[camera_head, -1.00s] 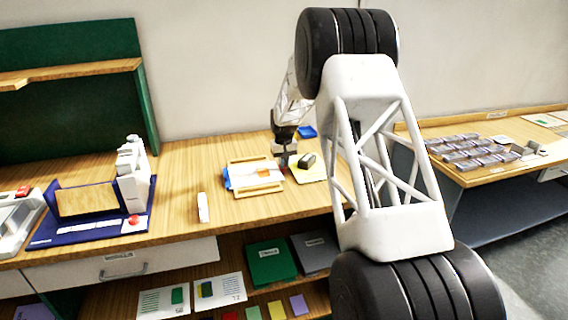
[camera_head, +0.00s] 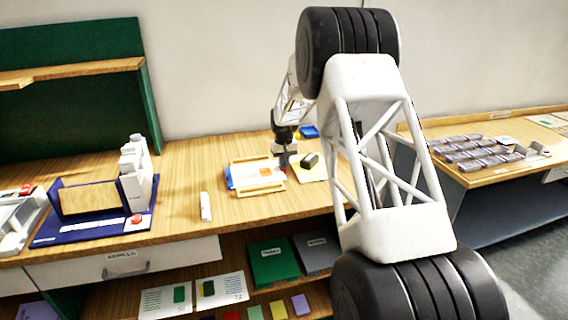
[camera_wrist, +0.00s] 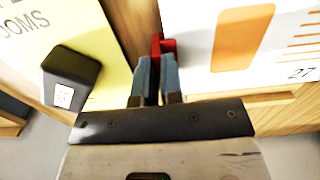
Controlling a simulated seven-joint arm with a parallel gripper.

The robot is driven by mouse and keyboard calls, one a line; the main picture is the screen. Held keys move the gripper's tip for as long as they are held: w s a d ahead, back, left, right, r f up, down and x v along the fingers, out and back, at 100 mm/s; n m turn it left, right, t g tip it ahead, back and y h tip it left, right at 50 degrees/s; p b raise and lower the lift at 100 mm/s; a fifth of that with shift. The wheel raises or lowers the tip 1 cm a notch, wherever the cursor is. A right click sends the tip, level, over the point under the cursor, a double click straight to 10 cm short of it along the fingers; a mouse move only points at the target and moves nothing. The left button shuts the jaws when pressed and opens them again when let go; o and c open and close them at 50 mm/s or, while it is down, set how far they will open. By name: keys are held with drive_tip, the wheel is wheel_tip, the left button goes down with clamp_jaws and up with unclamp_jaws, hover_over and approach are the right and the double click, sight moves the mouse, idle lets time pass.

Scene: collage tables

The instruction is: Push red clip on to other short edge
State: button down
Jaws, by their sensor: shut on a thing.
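The red clip (camera_wrist: 163,45) is between the blue-grey fingertips of my gripper (camera_wrist: 155,75) in the wrist view. My gripper is shut on it. The clip is right beside the near short edge of a white card (camera_wrist: 200,50) with an orange block; I cannot tell whether it grips that edge. In the head view, my gripper (camera_head: 284,163) is at the right end of the card (camera_head: 248,174), low over the table. A blue piece (camera_head: 229,182) shows at the card's left end. The clip is mostly hidden there.
Wooden bars (camera_head: 260,190) lie along the card's long sides. A black block (camera_wrist: 72,76) rests on a pale yellow sheet (camera_wrist: 105,60) beside my gripper. A blue item (camera_head: 309,131) lies behind it.

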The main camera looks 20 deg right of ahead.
idle(0.8)
drive_tip(key=c, duration=1.2)
unclamp_jaws()
drive_tip(key=shift+r, duration=0.15)
drive_tip(key=shift+r, duration=3.4)
drive_tip(key=shift+s, duration=0.1)
